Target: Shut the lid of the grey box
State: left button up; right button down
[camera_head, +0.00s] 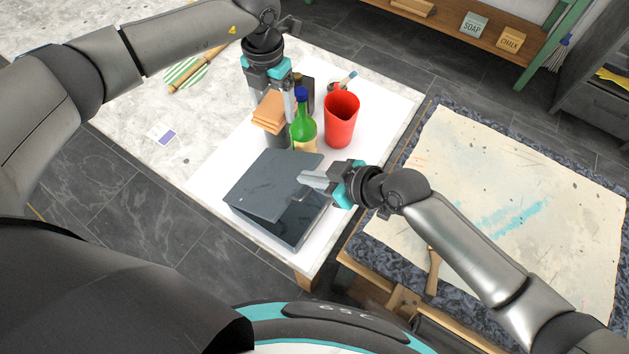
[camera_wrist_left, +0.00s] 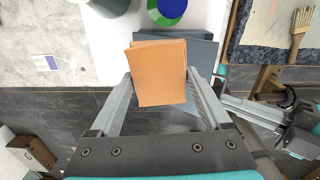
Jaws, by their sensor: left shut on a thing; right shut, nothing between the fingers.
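The grey box (camera_head: 300,228) sits on the white sheet near the table's front edge. Its lid (camera_head: 268,185) covers most of it but looks tilted, with a dark gap along the right side. My right gripper (camera_head: 306,181) is shut and empty at the lid's right edge; I cannot tell whether it touches. My left gripper (camera_head: 272,106) is shut on a stack of orange-brown pieces (camera_head: 268,112), held up behind the box. The left wrist view shows this stack (camera_wrist_left: 160,72) between the fingers, hiding part of the grey box (camera_wrist_left: 203,52).
A green bottle (camera_head: 303,132), a red cup (camera_head: 341,120) and a dark cylinder (camera_head: 280,139) stand close behind the box. A second table (camera_head: 480,190) with a brush (camera_head: 433,270) is at right.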

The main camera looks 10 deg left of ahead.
jog(key=shift+s+d+f, duration=0.1)
jog(key=shift+d+f, duration=0.15)
jog(key=shift+f, duration=0.25)
jog(key=shift+s+d+f, duration=0.1)
jog(key=shift+d+f, duration=0.15)
jog(key=shift+f, duration=0.25)
